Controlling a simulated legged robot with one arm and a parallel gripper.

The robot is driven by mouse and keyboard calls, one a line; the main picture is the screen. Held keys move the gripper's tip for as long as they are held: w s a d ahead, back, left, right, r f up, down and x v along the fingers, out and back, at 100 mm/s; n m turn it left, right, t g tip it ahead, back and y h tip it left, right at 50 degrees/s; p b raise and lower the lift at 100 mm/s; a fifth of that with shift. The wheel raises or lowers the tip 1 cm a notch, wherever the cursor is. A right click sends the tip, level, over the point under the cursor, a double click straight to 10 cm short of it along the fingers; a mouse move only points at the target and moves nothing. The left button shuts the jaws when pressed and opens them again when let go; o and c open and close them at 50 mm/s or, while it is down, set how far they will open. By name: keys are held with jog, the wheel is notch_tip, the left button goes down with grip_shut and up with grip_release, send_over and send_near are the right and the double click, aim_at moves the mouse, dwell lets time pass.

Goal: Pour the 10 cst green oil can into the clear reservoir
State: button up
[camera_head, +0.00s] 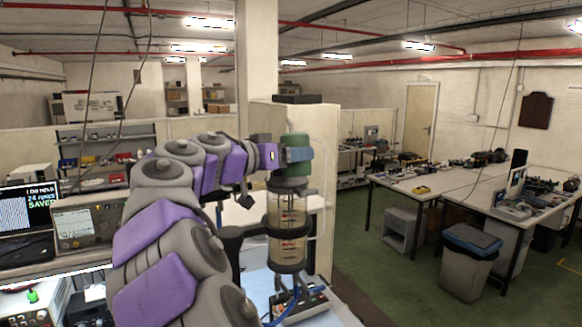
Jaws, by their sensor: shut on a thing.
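The clear reservoir (288,212) is an upright see-through cylinder with dark bands and a dark base, standing on the bench right of my arm. Amber-tinted contents and small red marks show through its wall. My gripper (284,156) is shut on the green oil can (297,142). The can is directly over the reservoir's dark top and looks roughly upright. Whether the can touches the top is not clear, and no stream of oil shows. The can's label is too small to read.
A box with blue tubing (300,304) lies at the reservoir's foot. A monitor (28,208) and an instrument (88,226) stand at the left. A partition (318,150) rises behind the reservoir. A grey bin (470,262) and cluttered tables stand at the right, with green floor free between.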

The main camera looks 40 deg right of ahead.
jog(key=shift+w+d+f+m+h+b, duration=0.5)
jog(key=shift+m+b, duration=0.3)
jog(key=shift+b, duration=0.75)
jog(key=shift+w+d+m+b, duration=0.15)
jog(key=shift+m+b, duration=0.15)
jog(key=shift+b, duration=0.15)
jog(key=shift+w+a+r, duration=0.1)
jog(key=shift+a+r, duration=0.05)
jog(key=shift+a, duration=0.1)
